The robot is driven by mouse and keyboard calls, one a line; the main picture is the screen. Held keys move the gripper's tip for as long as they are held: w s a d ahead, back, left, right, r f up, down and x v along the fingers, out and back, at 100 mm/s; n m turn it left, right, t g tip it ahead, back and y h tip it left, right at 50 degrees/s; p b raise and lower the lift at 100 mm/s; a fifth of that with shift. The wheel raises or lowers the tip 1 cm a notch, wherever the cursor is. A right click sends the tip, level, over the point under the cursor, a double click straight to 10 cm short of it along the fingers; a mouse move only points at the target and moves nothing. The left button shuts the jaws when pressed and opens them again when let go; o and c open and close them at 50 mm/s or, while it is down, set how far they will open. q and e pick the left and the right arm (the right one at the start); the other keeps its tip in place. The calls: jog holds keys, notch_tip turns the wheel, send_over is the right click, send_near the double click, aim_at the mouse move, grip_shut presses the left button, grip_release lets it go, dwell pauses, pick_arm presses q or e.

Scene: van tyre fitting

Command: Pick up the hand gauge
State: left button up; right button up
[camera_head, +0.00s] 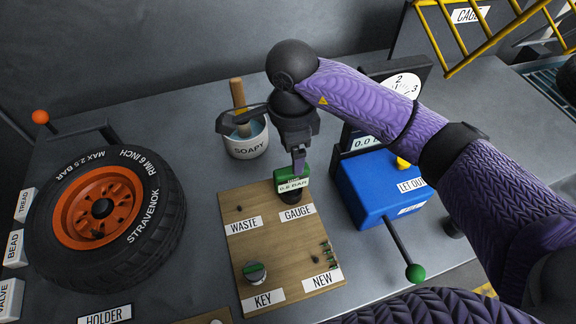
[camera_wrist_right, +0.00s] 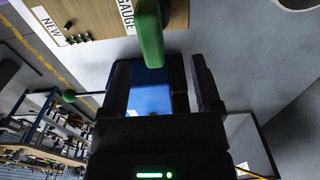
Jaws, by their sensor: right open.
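The hand gauge (camera_head: 293,180) is a small green device with a pale display. It stands upright at the GAUGE label on the wooden board (camera_head: 263,235). My right gripper (camera_head: 298,158) is just above and behind it, pointing down, and partly overlaps it in the head view. In the right wrist view the green gauge (camera_wrist_right: 150,32) shows at the top, ahead of the two dark fingertips (camera_wrist_right: 160,64). Its near end reaches about level with the tips. The fingers are apart with nothing held; I cannot tell whether one touches the gauge. My left gripper is out of view.
A blue box (camera_head: 375,188) with a green-knobbed lever stands right of the board. A SOAPY pot (camera_head: 246,143) with a brush is behind it. A tyre on an orange rim (camera_head: 104,212) lies left. A dark key knob (camera_head: 255,272) and small NEW valves (camera_head: 327,255) are on the board.

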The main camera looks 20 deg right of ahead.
aim_at(291, 180)
jog(key=f, duration=0.5)
jog(key=s+f, duration=0.1)
jog(key=f, duration=0.2)
jog(key=shift+a+f+b, duration=0.1)
jog(key=shift+f+b, duration=0.2)
jog(key=shift+b, duration=0.05)
grip_shut()
